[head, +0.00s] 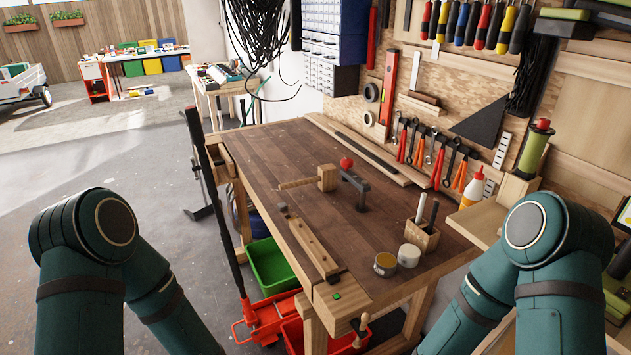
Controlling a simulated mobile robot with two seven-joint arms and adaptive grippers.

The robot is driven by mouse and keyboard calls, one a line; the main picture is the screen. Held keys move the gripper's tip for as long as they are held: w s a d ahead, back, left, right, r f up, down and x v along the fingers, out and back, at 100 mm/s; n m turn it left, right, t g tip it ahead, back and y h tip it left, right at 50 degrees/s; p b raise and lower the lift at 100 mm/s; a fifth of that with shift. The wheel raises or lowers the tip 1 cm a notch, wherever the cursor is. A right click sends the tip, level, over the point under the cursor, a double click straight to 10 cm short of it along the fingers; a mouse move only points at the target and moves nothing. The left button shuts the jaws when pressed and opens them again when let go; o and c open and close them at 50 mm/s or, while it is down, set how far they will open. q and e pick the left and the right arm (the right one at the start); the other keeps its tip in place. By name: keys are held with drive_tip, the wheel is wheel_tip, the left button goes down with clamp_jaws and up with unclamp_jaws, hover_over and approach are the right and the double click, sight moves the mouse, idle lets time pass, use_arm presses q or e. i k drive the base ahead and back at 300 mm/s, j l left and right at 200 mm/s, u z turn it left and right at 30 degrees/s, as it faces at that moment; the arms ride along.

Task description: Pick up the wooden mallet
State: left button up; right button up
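The wooden mallet (327,178) lies on the workbench (250,150), near the middle of the top. Its block-shaped head is at the right and its handle (298,183) points left. A dark clamp-like tool with a red knob (346,163) stands just right of the mallet head. My two green arms show at the lower left and lower right, bent at the elbow. Both grippers are outside the picture, and nothing of mine touches the mallet.
Two small jars (385,264) and a wooden pen holder (418,238) stand at the bench's right front. A wooden vise jaw (312,243) runs along the front left edge. A green bin (271,266) and a red bin sit below. The bench top left of the mallet is clear.

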sight(326, 179)
drive_tip(key=i+j, duration=0.2)
drive_tip(key=j, duration=0.15)
drive_tip(key=i+j+z, duration=0.1)
drive_tip(key=j, duration=0.3)
drive_tip(key=i+j, duration=0.45)
drive_tip(key=j, duration=0.3)
drive_tip(key=i+j+z, duration=0.1)
drive_tip(key=j, duration=0.3)
drive_tip(key=i, duration=0.1)
